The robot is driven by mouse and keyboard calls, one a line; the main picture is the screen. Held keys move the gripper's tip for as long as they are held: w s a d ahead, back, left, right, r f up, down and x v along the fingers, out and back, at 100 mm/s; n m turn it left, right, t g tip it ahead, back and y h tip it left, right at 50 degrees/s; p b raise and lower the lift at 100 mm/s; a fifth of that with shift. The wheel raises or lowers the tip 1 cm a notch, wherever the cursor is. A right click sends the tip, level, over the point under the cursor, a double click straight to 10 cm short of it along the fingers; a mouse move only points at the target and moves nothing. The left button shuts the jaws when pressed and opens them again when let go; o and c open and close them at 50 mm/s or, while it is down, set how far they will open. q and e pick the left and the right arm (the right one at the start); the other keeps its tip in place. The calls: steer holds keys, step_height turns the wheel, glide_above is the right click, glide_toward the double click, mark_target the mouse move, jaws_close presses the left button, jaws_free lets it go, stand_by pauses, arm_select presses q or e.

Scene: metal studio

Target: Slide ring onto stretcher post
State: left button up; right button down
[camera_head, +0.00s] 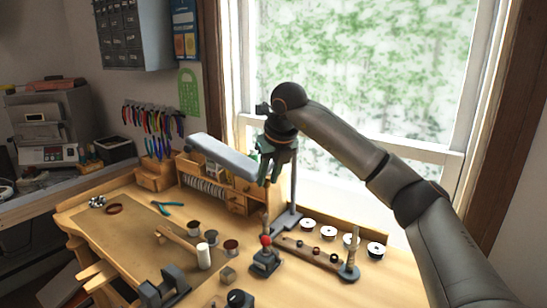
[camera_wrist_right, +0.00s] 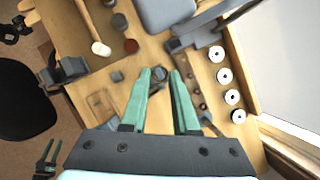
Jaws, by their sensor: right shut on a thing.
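My right gripper (camera_head: 266,182) is high above the bench in the head view, its green fingers pointing down. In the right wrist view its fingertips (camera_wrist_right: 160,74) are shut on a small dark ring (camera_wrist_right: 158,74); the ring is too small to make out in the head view. A grey upright post (camera_head: 351,248) on a dark base stands at the right end of a wooden strip. A second dark stand (camera_head: 265,262) with a red ball stands left of it, below the gripper. I cannot tell for certain which is the stretcher post. My left gripper (camera_wrist_right: 47,157) shows small at the lower left, its fingers apart.
The wooden strip (camera_head: 312,250) carries several small rings. White spools (camera_head: 332,233) line the window side. A grey lamp head (camera_head: 222,157) on a stand is close beside the gripper. A mallet (camera_head: 178,240), dark spools (camera_head: 193,228) and a vise (camera_head: 163,289) occupy the left.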

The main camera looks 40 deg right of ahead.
mark_target(266, 216)
steer(key=shift+n, duration=0.4)
steer(key=f, duration=0.2)
steer(key=s+f+b, duration=0.1)
steer(key=a+f, duration=0.1)
steer(key=f, duration=0.1)
steer(key=shift+s+a+f+b, duration=0.1)
steer(key=shift+s+f+b, duration=0.05)
steer(key=shift+f+b, duration=0.2)
stand_by(0.3)
steer(key=shift+f+b, duration=0.95)
steer(key=shift+f, duration=0.65)
steer(key=c, duration=0.6)
jaws_free()
